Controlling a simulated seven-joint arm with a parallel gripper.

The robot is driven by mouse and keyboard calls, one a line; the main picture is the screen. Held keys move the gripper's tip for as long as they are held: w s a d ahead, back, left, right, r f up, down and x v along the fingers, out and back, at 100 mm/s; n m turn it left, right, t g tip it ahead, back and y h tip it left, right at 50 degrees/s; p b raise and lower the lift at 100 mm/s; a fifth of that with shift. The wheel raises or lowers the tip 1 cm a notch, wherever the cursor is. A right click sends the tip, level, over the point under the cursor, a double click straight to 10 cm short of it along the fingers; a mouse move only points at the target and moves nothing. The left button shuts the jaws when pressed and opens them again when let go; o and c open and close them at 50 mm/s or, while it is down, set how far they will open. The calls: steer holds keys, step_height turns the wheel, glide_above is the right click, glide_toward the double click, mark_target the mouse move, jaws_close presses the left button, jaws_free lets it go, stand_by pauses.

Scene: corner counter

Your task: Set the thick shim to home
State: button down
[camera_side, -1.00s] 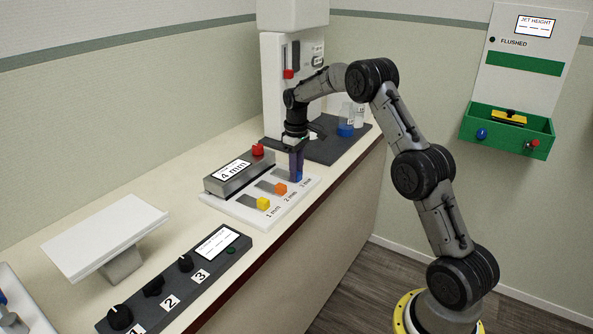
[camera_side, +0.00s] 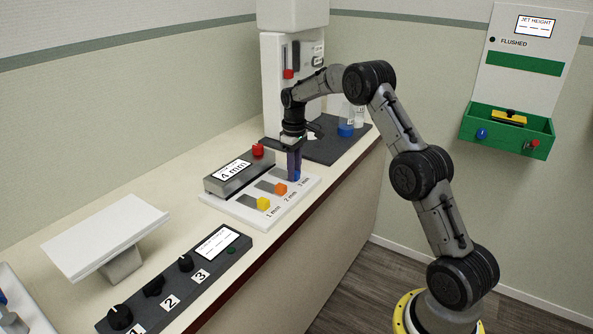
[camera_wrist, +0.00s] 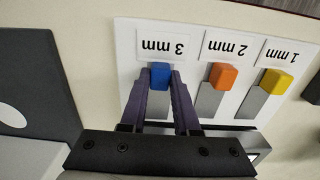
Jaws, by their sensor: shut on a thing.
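The thick shim is the 3 mm one, with a blue block handle (camera_wrist: 160,72) beside the "3 mm" label; it also shows in the side view (camera_side: 297,177). My gripper (camera_wrist: 159,82) has its two purple fingers on either side of the blue handle, shut on it. In the side view my gripper (camera_side: 295,170) points down at the far end of the white shim board (camera_side: 240,209). The metal block (camera_side: 239,173) behind the board shows "4 mm".
The orange-handled 2 mm shim (camera_wrist: 224,76) and yellow-handled 1 mm shim (camera_wrist: 275,80) lie alongside. A dark mat (camera_side: 325,145) with a white machine is beyond. A knob panel (camera_side: 177,279) and a white stand (camera_side: 106,236) are nearer the camera.

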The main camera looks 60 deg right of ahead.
mark_target(283, 175)
steer(key=shift+w+r, duration=0.1)
steer(key=shift+w, duration=2.1)
steer(key=c, duration=0.6)
jaws_free()
steer(key=shift+c, duration=0.2)
step_height(283, 175, up, 14)
steer(key=shift+s, duration=0.1)
